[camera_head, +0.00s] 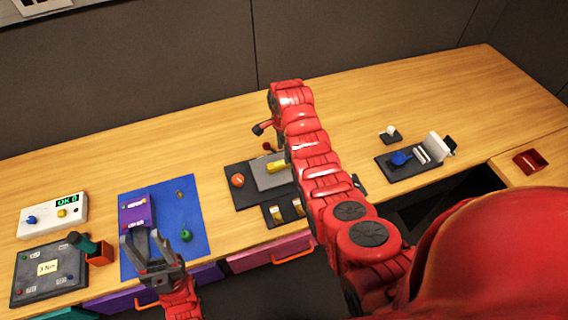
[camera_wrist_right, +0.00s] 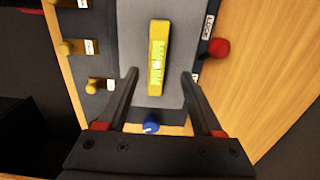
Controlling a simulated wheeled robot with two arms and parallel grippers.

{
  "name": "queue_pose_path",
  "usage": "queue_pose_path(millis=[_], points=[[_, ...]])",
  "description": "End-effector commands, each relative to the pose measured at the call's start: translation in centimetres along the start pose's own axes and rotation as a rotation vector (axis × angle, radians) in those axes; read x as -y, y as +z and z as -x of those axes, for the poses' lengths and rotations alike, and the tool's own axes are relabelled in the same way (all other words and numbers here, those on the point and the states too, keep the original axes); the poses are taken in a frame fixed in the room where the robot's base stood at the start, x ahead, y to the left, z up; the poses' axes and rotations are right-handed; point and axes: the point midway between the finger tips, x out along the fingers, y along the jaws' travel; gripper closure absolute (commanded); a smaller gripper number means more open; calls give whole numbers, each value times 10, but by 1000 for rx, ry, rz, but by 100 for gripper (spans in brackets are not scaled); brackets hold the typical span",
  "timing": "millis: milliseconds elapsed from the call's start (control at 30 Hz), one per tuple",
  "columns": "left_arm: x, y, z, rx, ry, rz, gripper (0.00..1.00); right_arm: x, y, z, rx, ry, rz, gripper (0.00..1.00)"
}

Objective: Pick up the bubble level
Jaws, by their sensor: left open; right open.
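The bubble level is a yellow bar with a green vial; it lies on a grey plate of the dark panel (camera_head: 238,198), partly behind my right arm in the head view (camera_head: 276,167). The right wrist view shows the level (camera_wrist_right: 158,40) whole. My right gripper (camera_wrist_right: 159,75) is open, its fingers pointing toward the level with one on each side of its near end; I cannot tell the height gap. In the head view my right arm hides this gripper. My left gripper (camera_head: 150,238) is open and empty over the blue mat, near a purple box (camera_head: 136,212).
A red knob (camera_wrist_right: 218,47) and a blue knob (camera_wrist_right: 151,124) are near the plate, and yellow pegs (camera_wrist_right: 72,47) stand on one side. An orange ball (camera_head: 237,181) sits on the panel's left. A black board (camera_head: 395,170) lies right. The table's back is clear.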

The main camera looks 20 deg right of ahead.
Motion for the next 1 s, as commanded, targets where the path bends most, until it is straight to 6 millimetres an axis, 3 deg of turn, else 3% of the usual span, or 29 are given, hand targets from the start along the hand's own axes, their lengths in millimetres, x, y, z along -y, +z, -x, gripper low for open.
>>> queue_pose_path(millis=[200,500,800,1000], points=[[1,-5,-27,0,0,0,50,-8,0,-24,1,10,0,32],[1,-5,-29,0,0,0,50,-6,0,-46,1,6,-1,32],[1,-5,-29,0,0,0,50,-6,0,-48,0,2,-1,32],[1,-5,-29,-1,0,0,50,-6,0,-47,1,2,-1,68]])
